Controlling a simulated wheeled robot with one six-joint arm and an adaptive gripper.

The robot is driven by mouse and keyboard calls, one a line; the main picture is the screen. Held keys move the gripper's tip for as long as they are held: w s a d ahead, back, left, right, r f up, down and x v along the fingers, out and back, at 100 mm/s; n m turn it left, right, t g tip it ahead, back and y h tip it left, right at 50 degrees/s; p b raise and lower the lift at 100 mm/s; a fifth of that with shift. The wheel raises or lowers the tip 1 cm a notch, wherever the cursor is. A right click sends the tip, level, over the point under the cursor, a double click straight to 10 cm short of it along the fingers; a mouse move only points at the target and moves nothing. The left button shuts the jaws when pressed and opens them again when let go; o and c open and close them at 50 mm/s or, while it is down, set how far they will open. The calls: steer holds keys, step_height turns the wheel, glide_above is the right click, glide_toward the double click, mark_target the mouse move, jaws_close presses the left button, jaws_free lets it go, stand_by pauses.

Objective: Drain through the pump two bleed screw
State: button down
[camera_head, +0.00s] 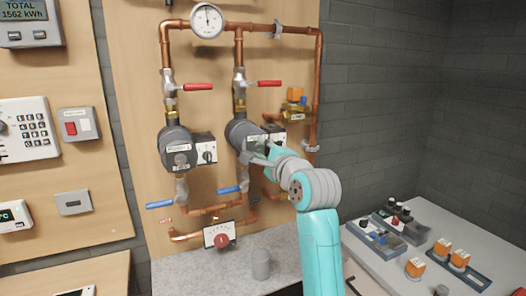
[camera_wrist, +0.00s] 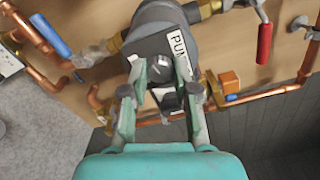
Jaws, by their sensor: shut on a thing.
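Pump two (camera_head: 238,132) is the right one of two dark round pumps on the wooden board, and it fills the top middle of the wrist view (camera_wrist: 165,35). My gripper (camera_head: 258,155) reaches its front face from the lower right.
Red valve handles (camera_head: 198,87) above and blue handles (camera_head: 160,205) below lie crosswise to the vertical pipes. A gauge (camera_head: 207,20) is on top. A grey cup (camera_head: 261,264) stands on the counter below. Parts trays (camera_head: 462,272) lie on the right bench.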

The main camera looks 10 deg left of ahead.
steer(key=n, duration=0.4)
steer(key=shift+n, duration=0.3)
steer(key=n, duration=0.3)
steer(key=shift+n, duration=0.4)
steer(key=n, duration=0.8)
steer(key=shift+f, duration=0.1)
steer(key=n, duration=1.3)
steer(key=shift+n, duration=0.4)
steer(key=c, duration=0.9)
jaws_free()
